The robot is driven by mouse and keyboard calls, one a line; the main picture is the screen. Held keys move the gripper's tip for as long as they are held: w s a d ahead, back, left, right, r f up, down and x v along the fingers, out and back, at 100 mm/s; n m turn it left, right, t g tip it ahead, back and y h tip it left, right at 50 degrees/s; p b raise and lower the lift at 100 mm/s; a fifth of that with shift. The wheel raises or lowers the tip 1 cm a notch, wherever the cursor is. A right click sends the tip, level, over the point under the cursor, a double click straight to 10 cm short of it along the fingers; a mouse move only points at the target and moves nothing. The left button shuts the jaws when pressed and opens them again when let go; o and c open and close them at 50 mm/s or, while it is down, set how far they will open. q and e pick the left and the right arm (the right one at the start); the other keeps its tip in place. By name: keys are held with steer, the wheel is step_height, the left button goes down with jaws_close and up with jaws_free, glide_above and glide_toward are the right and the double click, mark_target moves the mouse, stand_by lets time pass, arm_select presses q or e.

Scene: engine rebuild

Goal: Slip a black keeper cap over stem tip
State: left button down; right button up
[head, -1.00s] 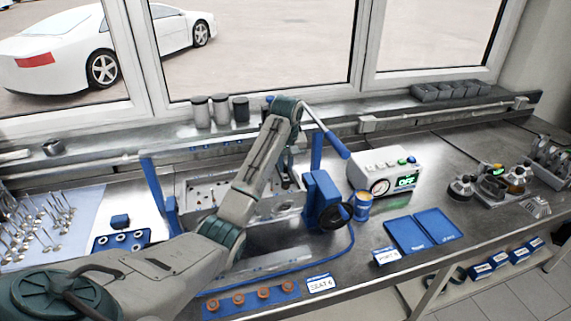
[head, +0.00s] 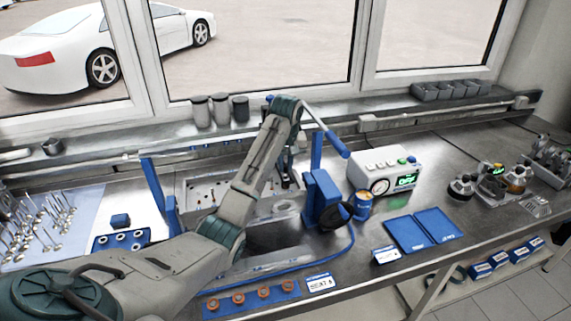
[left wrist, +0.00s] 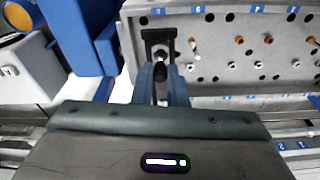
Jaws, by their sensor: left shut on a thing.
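The engine's cylinder head (head: 203,190) sits between blue stand posts on the bench. In the left wrist view its pale face (left wrist: 225,45) shows numbered blue labels, copper-coloured rings and several silver stem tips (left wrist: 232,66). My left gripper (head: 289,184) points down at the right end of the cylinder head. In the left wrist view its narrow fingers (left wrist: 161,72) are shut on a small black piece, apparently the keeper cap (left wrist: 161,66). A dark bracket (left wrist: 158,34) frames a silver part just beyond it. I cannot tell whether the cap touches a stem. My right gripper is out of view.
A blue block (head: 321,197) with a dark round part stands right of the cylinder head. Valves lie on a pale blue mat (head: 20,262) at left.

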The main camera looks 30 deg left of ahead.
arm_select(q)
steer(key=shift+f, duration=0.2)
steer(key=shift+f, duration=0.3)
steer(key=shift+f, duration=0.45)
stand_by(0.3)
steer(key=c, duration=1.5)
jaws_free()
steer(key=shift+o, duration=0.7)
